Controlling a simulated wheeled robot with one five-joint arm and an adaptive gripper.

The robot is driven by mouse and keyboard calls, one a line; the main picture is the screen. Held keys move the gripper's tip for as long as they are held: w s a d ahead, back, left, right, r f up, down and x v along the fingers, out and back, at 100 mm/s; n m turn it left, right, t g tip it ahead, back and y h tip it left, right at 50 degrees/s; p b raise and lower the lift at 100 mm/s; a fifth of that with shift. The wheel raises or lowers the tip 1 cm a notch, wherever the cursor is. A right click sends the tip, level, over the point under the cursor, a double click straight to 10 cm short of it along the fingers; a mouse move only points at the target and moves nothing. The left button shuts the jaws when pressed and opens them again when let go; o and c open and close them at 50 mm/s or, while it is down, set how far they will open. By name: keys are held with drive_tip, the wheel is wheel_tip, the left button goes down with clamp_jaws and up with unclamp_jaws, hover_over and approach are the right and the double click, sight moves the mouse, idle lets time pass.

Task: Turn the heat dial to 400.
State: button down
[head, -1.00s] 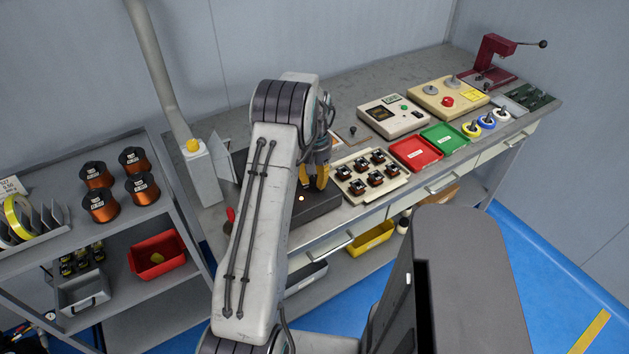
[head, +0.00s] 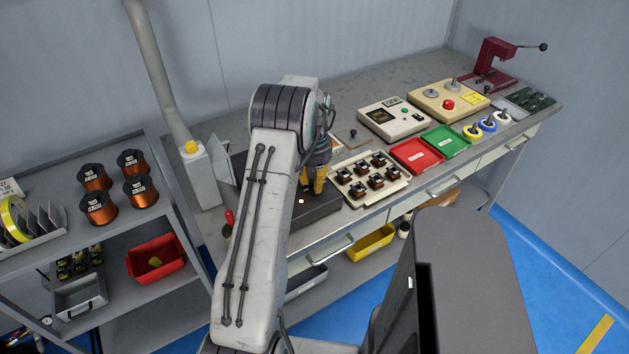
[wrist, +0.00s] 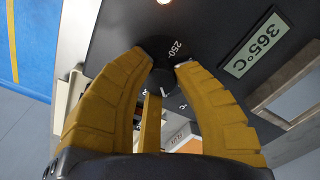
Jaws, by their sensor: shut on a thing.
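The heat dial (wrist: 158,48) is a black round knob with white markings; "250" shows near its right side in the wrist view. The yellow fingers of my gripper (wrist: 163,62) are shut on the dial, one tip on each side. Part of its scale is hidden by the fingers. In the head view my gripper (head: 313,180) points down at the dark station box (head: 318,207), which has a small lit lamp (head: 302,201). The dial itself is hidden there.
A beige tray (head: 345,184) of small coils stands close to the right of the box. Red (head: 418,158) and green (head: 446,143) trays lie beyond it. A fume pipe base (head: 203,178) and a red-handled tool (head: 229,218) are at the left.

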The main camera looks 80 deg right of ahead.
drive_tip(key=shift+f, duration=0.1)
drive_tip(key=c, duration=0.9)
unclamp_jaws()
wheel_tip(320, 180, up, 12)
idle(0.7)
